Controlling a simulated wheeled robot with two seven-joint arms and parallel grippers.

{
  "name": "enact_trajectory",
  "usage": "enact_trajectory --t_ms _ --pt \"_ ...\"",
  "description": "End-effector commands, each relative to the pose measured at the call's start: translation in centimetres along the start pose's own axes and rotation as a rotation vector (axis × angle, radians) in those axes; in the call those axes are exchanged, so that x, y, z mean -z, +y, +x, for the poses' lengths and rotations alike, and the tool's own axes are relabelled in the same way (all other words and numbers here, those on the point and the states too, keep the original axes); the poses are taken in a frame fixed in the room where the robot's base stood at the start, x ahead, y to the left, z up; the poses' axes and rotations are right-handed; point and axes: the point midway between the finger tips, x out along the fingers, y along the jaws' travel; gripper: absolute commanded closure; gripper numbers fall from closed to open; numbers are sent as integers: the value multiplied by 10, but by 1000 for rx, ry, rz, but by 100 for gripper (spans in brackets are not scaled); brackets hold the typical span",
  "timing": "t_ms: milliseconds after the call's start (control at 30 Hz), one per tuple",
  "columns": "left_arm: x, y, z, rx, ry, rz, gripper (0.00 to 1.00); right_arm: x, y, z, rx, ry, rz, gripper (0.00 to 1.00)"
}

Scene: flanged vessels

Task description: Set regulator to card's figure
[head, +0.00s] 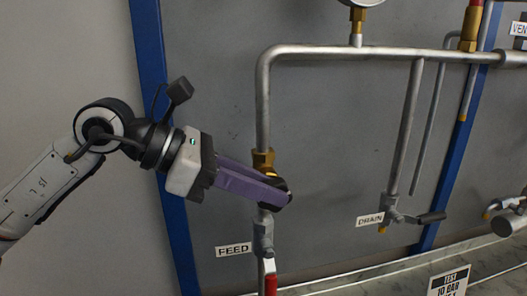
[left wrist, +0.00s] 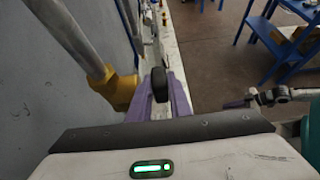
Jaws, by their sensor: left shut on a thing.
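My left gripper (head: 284,188) has purple fingers shut on the regulator's black knob (left wrist: 159,84), which shows between the fingertips in the left wrist view. The regulator's brass body (head: 263,160) sits on the vertical FEED pipe, partly hidden behind the fingers; it also shows in the left wrist view (left wrist: 119,92). The card (head: 450,282) at the bottom right reads "TEST 10 BAR", with its lowest line cut off. A gauge (head: 362,2) is cut by the top edge, so its reading is hidden. What looks like my right gripper (left wrist: 237,103) is small in the left wrist view.
A DRAIN valve (head: 392,208) with a dark lever stands to the right. A horizontal pipe (head: 400,54) runs above. Blue tables (left wrist: 270,35) stand across the floor.

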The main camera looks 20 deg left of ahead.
Motion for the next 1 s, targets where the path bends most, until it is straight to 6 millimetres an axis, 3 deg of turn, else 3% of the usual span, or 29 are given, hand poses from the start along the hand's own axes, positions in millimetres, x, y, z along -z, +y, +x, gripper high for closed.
enact_trajectory --t_ms 33,200,600,1000 --pt "-11 0 -5 0 41 4 100 11 -1 -12 0 -1 0 100" --pt "-11 0 0 -1 199 6 100 19 -2 -20 1 -2 -1 100" --pt "-13 0 6 -2 533 2 100 21 -2 -22 1 -2 -1 100" --pt "-13 0 9 -2 700 0 100 22 -2 -23 1 -2 -1 100"
